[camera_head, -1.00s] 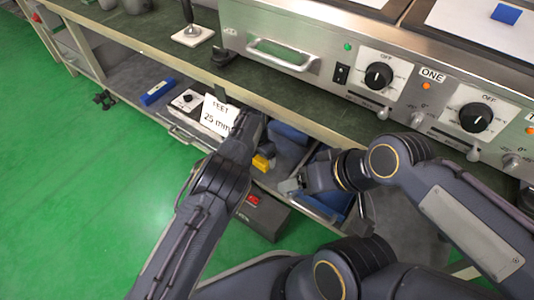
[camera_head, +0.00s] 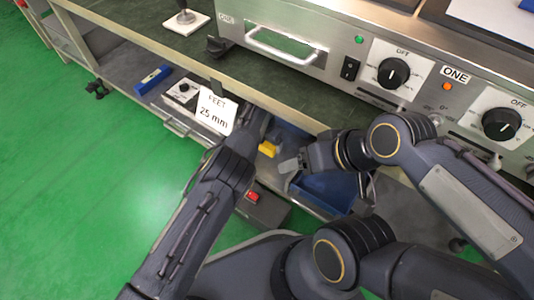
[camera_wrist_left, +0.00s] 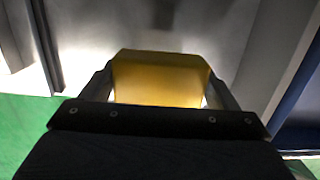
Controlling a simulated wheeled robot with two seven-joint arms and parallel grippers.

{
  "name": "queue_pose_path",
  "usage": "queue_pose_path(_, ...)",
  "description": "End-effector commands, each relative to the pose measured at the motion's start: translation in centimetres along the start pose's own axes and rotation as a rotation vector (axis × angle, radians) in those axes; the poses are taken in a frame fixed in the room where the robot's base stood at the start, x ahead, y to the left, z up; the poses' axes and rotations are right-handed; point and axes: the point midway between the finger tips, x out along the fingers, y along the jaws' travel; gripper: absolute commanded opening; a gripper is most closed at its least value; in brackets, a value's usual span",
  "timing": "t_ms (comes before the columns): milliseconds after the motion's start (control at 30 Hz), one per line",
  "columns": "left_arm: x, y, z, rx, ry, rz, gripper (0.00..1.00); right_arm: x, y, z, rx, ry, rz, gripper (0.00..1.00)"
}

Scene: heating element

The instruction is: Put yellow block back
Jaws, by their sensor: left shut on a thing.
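In the left wrist view a yellow block (camera_wrist_left: 158,80) sits between the two fingers of my left gripper (camera_wrist_left: 160,90), which is shut on it. In the head view my left forearm reaches to the opening below the bench top, and its fingertips are hidden. A yellow piece (camera_head: 267,149) shows just right of that wrist; I cannot tell whether it is the held block. My right gripper (camera_head: 289,166) is close to its right, above a blue bin (camera_head: 325,190). I cannot tell if its fingers are open.
A "FEET 25 mm" sign (camera_head: 214,111) stands at the lower shelf (camera_head: 130,80). A blue block (camera_head: 152,80) lies on the shelf to the left. The bench edge (camera_head: 180,62) overhangs the shelf. A dark box with a red part (camera_head: 262,207) is below. Green floor is clear at left.

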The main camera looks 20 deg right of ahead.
Motion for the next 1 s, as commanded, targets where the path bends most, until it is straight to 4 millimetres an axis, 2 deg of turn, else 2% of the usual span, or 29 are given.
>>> queue_pose_path(33,1.2,0.0,-0.2,0.001,0.0,0.001,0.6,0.6,0.3,0.3,0.0,0.0,0.0,0.69)
queue_pose_path(167,2.3,0.0,-0.2,0.002,-0.001,0.002,0.6,0.9,0.4,0.5,0.0,0.0,0.0,0.69)
queue_pose_path(400,6.0,0.0,-0.7,0.0,-0.002,0.001,0.6,2.5,1.2,1.3,0.0,0.0,0.0,0.69)
queue_pose_path(900,6.7,0.0,-0.7,0.002,-0.002,0.001,0.6,2.4,1.1,1.2,0.0,0.0,0.0,0.69)
queue_pose_path(933,6.6,0.0,-0.7,0.002,-0.002,0.001,0.84,2.4,1.1,1.2,0.0,0.0,0.0,0.69)
queue_pose_path(1000,6.6,0.0,-0.7,0.002,-0.002,0.001,0.93,2.4,1.1,1.2,0.0,0.0,0.0,0.69)
